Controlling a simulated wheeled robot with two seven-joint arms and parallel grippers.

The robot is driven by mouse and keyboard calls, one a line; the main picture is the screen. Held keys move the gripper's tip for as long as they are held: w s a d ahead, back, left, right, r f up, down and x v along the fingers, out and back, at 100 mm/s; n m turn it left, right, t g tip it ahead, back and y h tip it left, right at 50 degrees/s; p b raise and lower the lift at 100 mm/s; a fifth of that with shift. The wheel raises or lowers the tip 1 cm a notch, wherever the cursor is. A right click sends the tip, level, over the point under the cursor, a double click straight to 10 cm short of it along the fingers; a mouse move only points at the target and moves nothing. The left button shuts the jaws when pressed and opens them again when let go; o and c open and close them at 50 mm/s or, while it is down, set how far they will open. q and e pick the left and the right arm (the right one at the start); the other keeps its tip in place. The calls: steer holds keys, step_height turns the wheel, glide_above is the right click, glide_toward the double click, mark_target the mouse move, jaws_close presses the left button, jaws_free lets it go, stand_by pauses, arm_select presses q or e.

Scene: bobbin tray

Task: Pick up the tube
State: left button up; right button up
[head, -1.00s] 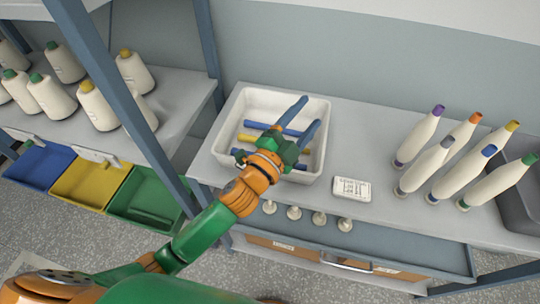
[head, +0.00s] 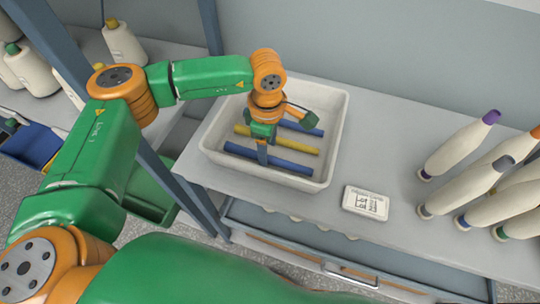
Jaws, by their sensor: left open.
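A white tray (head: 338,118) sits on the grey table and holds three tubes lying roughly parallel. The yellow tube (head: 298,146) lies in the middle. One blue tube (head: 290,166) lies in front of it and another blue tube (head: 312,131) behind it, partly covered by my gripper. My left gripper (head: 284,138) reaches down into the tray over the tubes, open, with its fingers spread. One finger hangs across the yellow tube towards the front blue tube; I cannot tell whether it touches either. No tube is visibly held. My right gripper is out of view.
Several cream bobbins with coloured tips (head: 455,150) stand further right. A blue-grey shelf post (head: 211,40) rises close left of the tray, near my arm.

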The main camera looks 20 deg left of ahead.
arm_select(q)
steer(key=f, duration=0.3)
steer(key=shift+w+a+f, duration=0.1)
steer(key=shift+w+f, duration=0.1)
steer(key=shift+f, duration=0.1)
steer(key=shift+s+r, duration=0.1)
jaws_close()
